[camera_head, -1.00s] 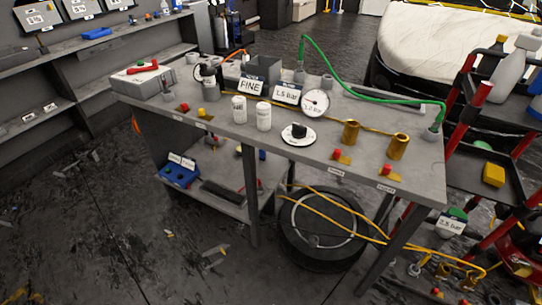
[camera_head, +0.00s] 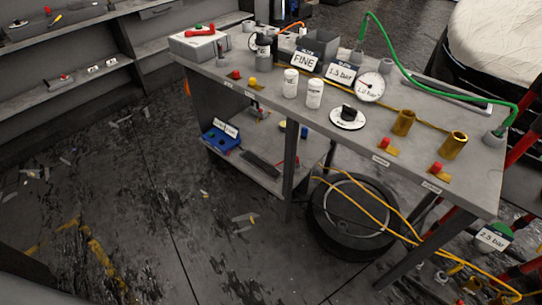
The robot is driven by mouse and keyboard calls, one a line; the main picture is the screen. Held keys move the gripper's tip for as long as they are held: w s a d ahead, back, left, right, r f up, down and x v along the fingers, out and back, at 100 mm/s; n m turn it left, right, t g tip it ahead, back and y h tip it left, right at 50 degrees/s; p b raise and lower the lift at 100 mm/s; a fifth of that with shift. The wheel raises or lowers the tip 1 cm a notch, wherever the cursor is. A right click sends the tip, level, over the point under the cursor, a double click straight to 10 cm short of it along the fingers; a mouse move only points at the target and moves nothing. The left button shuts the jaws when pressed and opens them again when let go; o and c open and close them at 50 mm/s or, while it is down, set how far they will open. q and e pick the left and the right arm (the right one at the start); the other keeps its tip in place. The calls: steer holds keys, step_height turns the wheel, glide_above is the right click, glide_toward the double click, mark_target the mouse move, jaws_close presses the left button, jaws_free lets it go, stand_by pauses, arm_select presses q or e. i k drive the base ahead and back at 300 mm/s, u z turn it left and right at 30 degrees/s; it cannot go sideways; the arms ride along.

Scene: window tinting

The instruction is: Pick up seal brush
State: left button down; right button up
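I cannot pick out a seal brush with certainty in the head view. The grey workbench (camera_head: 295,120) stands across the middle and right. Neither of my grippers shows.
Wall shelves (camera_head: 100,62) run along the upper left. A green hose (camera_head: 430,86) arcs over the bench. Floor at left is mostly open, with scattered scraps (camera_head: 243,220).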

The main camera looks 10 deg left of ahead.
mark_target(304, 131)
steer(key=u, duration=1.65)
steer(key=i, duration=3.5)
steer(key=z, duration=4.4)
